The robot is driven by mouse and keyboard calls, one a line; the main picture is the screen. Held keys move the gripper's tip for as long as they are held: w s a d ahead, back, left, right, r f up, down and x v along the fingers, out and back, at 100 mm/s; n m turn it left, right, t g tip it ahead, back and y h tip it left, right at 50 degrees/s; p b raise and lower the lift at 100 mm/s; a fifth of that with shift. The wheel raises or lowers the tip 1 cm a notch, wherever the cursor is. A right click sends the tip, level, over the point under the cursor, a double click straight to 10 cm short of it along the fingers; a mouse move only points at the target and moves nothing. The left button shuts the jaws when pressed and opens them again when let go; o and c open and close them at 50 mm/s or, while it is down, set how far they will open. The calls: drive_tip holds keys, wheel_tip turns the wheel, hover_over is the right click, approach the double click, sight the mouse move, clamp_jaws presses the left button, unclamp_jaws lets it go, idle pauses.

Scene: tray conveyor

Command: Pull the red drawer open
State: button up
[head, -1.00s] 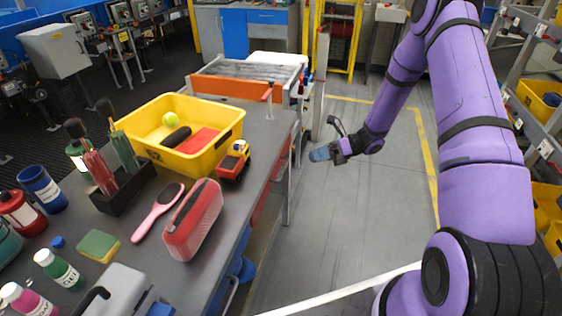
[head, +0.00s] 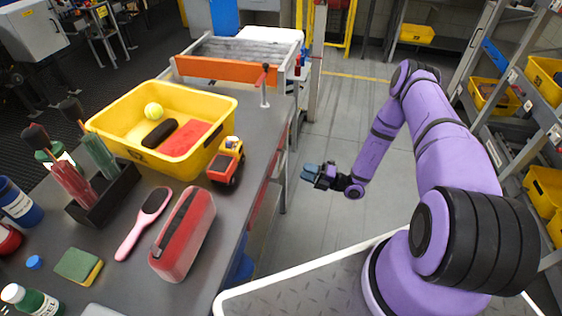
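The workbench (head: 262,128) stands at the left, and its side facing my arm is seen at a steep slant. A narrow strip of red drawer front (head: 258,206) shows below its top edge; its handle cannot be made out, and it looks flush with the bench. My gripper (head: 308,173) with blue-grey fingertips is to the right of the bench side, apart from it, over the floor and pointing toward the bench. Nothing shows in it. The fingers are too small to tell their opening.
On the bench top are a yellow bin (head: 222,150), a toy truck (head: 226,163), a red case (head: 184,236) and a pink brush (head: 145,220). A conveyor with an orange end (head: 225,71) is behind. Shelves (head: 510,100) stand right. The floor between is clear.

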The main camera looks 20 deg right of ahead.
sight(282, 162)
drive_tip(key=x, duration=1)
clamp_jaws()
